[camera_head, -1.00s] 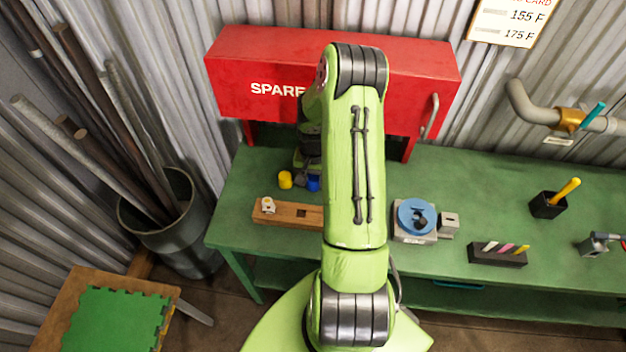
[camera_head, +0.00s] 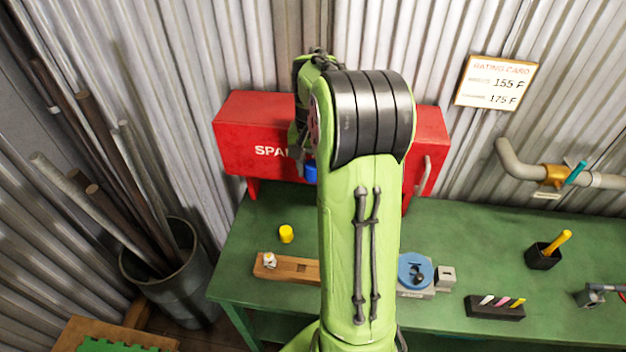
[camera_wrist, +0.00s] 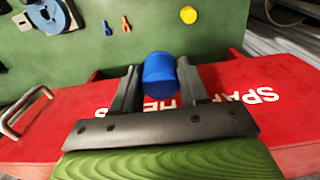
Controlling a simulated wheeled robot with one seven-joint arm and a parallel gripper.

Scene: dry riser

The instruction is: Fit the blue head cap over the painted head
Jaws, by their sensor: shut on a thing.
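The blue head cap (camera_wrist: 160,78) is a small blue cylinder, held between the two fingers of my gripper (camera_wrist: 159,66) in the wrist view. In the head view the cap (camera_head: 311,173) and my gripper (camera_head: 298,160) are raised in front of the red cabinet, clear of the bench. A yellow cap (camera_head: 286,234) stands on the green bench; it also shows in the wrist view (camera_wrist: 188,15). A wooden block (camera_head: 298,269) on the bench carries a small whitish fitting (camera_head: 270,260). I cannot tell whether this is the painted head.
The red cabinet (camera_head: 240,150) stands at the bench's back. A blue round fixture (camera_head: 415,270), a chalk holder (camera_head: 495,308) and a black pen cup (camera_head: 542,258) are right of my arm. A bin of pipes (camera_head: 160,275) stands left. My arm hides mid-bench.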

